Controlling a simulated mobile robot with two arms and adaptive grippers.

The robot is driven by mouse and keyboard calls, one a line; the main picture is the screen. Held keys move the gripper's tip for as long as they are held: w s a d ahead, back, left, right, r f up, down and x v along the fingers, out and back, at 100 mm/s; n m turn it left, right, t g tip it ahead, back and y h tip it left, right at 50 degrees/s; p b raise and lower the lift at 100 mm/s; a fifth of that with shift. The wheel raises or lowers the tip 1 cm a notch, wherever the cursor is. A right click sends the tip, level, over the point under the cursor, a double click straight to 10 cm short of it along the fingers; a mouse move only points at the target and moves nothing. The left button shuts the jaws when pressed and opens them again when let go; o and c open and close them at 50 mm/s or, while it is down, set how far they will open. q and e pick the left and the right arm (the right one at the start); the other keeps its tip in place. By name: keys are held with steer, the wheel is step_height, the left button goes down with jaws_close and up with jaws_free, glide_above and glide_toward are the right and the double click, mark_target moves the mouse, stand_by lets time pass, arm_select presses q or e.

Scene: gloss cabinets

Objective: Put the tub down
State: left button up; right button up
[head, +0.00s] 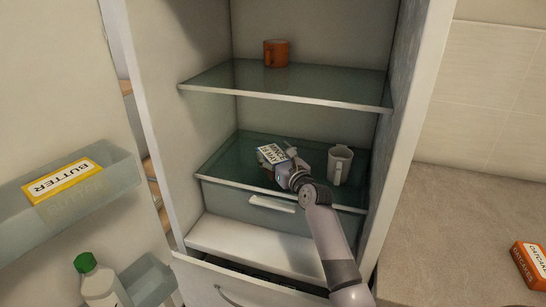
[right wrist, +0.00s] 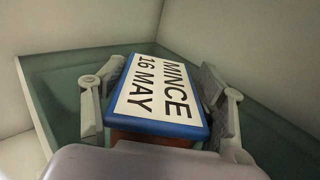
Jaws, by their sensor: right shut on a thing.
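The tub (head: 272,154) has a white label on its blue-edged lid; the label reads "MINCE 16 MAY" in the right wrist view (right wrist: 158,92). It is at the lower glass shelf (head: 230,151) inside the open fridge. My right gripper (head: 286,164) is shut on the tub, with one finger on each side of it in the right wrist view (right wrist: 160,100). I cannot tell whether the tub's base touches the shelf. The gripper hides part of the tub in the head view. My left gripper is not in view.
A white mug (head: 340,165) stands just right of the gripper on the same shelf. An orange mug (head: 276,53) stands on the upper shelf (head: 310,84). The open door at left holds a butter pack (head: 63,181) and a green-capped bottle (head: 100,281). An oatcakes box (head: 531,265) lies on the counter.

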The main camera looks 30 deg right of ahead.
steer(key=o, duration=1.6)
steer(key=shift+s, duration=0.1)
steer(key=s, duration=0.8)
steer(key=s+a, duration=0.1)
steer(key=s, duration=0.3)
